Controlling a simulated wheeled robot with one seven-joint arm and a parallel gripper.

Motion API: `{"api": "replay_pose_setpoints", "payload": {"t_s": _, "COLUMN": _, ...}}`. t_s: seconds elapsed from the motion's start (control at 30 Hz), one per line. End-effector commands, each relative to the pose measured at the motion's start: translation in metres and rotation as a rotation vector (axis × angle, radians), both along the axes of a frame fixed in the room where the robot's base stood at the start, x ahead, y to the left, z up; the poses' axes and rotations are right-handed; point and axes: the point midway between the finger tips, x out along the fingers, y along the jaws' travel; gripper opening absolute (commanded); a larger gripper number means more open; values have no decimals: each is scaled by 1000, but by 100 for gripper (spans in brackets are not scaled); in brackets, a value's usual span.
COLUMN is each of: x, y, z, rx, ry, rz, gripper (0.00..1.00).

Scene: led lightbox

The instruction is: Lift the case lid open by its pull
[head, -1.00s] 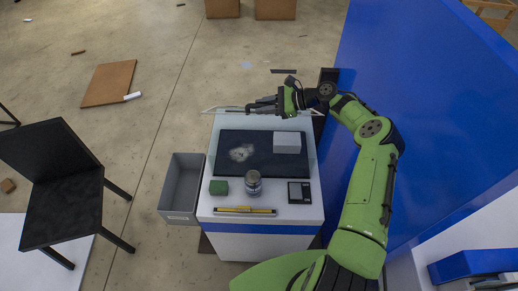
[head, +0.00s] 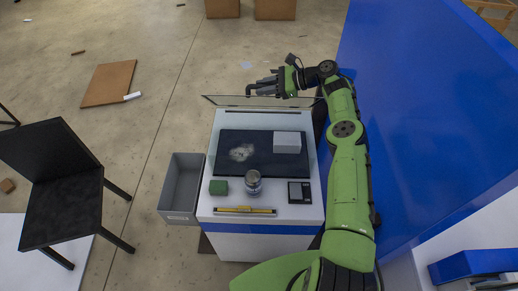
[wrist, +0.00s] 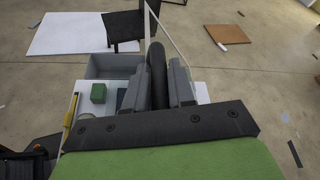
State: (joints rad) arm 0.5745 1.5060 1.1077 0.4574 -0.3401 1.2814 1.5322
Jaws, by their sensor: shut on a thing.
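The white display case (head: 212,190) stands below my arm, with a dark blue pad (head: 230,168) inside. Its clear lid (head: 225,101) stands raised at the far side, seen nearly edge-on as a thin dark-rimmed strip. My gripper (head: 262,89) is at the lid's upper edge. In the wrist view my gripper (wrist: 158,90) is shut on the dark rounded pull (wrist: 157,62), which sits between the two grey fingers. The fingers hide part of the pull, and the lid's thin edge runs up past it.
A white block (head: 287,142) and a pale specimen (head: 242,152) lie on the pad. A green block (head: 218,187), a jar (head: 254,184), a black device (head: 299,192) and a yellow level (head: 245,210) sit at the front. A grey bin (head: 181,187) is left; a blue wall (head: 420,130) is right.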

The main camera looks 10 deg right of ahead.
Motion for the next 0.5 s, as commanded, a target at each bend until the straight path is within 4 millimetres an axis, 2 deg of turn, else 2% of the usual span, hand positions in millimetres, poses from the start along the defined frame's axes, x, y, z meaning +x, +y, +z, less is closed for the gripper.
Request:
{"api": "replay_pose_setpoints", "payload": {"t_s": 0.13, "x": 0, "y": 0, "z": 0, "rx": 1, "ry": -1, "rz": -1, "gripper": 0}}
{"api": "replay_pose_setpoints", "payload": {"t_s": 0.17, "x": 0, "y": 0, "z": 0, "rx": 1, "ry": -1, "rz": -1, "gripper": 26}}
{"api": "replay_pose_setpoints", "payload": {"t_s": 0.27, "x": 0, "y": 0, "z": 0, "rx": 1, "ry": 0, "rz": 0, "gripper": 42}}
{"api": "replay_pose_setpoints", "payload": {"t_s": 0.3, "x": 0, "y": 0, "z": 0, "rx": 0, "ry": 0, "rz": 0, "gripper": 44}}
{"api": "replay_pose_setpoints", "payload": {"t_s": 0.5, "x": -1, "y": 0, "z": 0, "rx": 0, "ry": 0, "rz": 1, "gripper": 44}}
